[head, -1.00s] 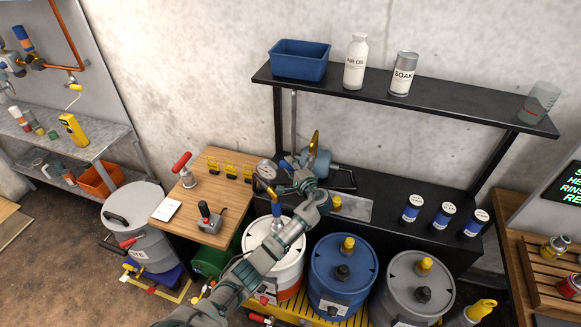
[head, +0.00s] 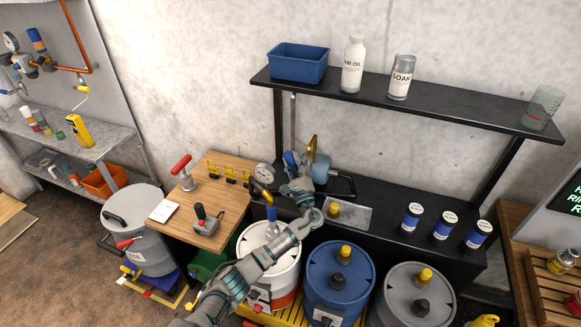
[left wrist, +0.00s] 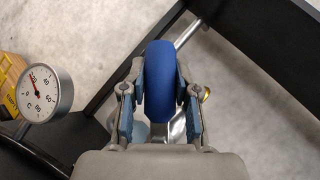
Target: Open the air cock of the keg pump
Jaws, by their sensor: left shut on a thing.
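My left gripper (head: 292,170) reaches over the white drum (head: 257,243) to the pump fittings by the black bench. In the left wrist view, my gripper (left wrist: 160,105) has its two fingers on either side of a rounded blue handle (left wrist: 161,82) and is shut on it. The handle, which looks like the air cock's, also shows in the head view (head: 289,160). A round gauge (head: 263,173) stands just left of the gripper; it shows in the wrist view too (left wrist: 43,92). The cock's body is largely hidden behind the gripper. My right gripper is out of view.
A blue drum (head: 339,285) and a grey drum (head: 408,300) stand right of the white one. A shelf (head: 440,105) with a blue bin (head: 298,63) and bottles runs above the bench. A wooden table (head: 230,215) stands at left.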

